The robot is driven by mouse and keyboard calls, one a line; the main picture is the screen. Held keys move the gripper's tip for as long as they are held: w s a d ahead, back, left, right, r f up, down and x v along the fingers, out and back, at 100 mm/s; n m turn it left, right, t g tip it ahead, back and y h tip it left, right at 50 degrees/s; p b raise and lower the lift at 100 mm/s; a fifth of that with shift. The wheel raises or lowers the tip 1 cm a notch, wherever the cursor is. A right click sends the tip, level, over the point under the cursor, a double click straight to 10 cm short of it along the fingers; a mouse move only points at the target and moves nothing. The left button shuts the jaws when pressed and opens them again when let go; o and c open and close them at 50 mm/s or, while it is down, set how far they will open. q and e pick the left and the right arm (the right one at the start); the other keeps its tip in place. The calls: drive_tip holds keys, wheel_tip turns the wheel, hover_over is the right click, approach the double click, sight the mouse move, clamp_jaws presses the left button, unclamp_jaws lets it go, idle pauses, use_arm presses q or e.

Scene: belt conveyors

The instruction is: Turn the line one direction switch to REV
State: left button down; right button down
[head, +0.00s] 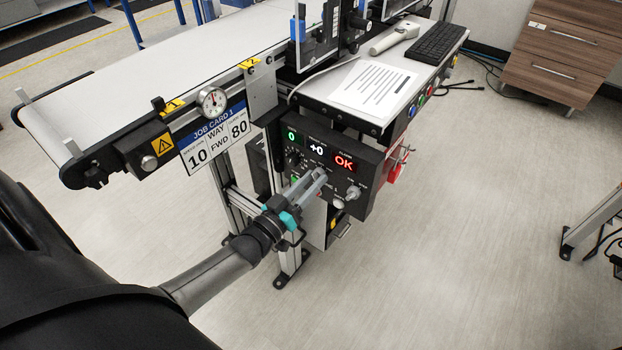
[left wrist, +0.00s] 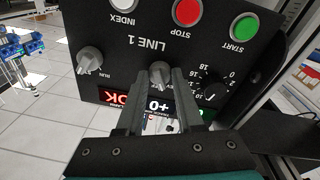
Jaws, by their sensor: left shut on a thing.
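The line one control panel (head: 370,170) hangs under the conveyor's right end; it reads green 0, white +0 and red OK. In the left wrist view it shows upside down, marked LINE 1. The direction switch (left wrist: 160,70) is a grey knob in its middle, with a REV label beside it. My left gripper (head: 321,174) is at the panel face; in the left wrist view its fingers (left wrist: 160,84) are shut on this knob. The fingers partly cover the knob, and I cannot tell its exact pointing. My right gripper is in neither view.
The panel also has a RUN knob (left wrist: 90,59), a speed dial (left wrist: 211,88), and white INDEX (left wrist: 122,4), red STOP (left wrist: 187,11) and green START (left wrist: 244,27) buttons. A job card (head: 214,137) reading FWD hangs from the conveyor (head: 170,65).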

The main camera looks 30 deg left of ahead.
use_arm(q)
drive_tip(key=shift+d+n, duration=0.1)
drive_tip(key=shift+n, duration=1.7)
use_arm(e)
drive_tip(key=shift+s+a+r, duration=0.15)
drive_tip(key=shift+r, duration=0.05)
use_arm(q)
drive_tip(key=shift+y, duration=0.3)
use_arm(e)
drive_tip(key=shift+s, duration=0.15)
use_arm(q)
drive_tip(key=c, duration=0.5)
unclamp_jaws()
drive_tip(key=shift+c, duration=0.2)
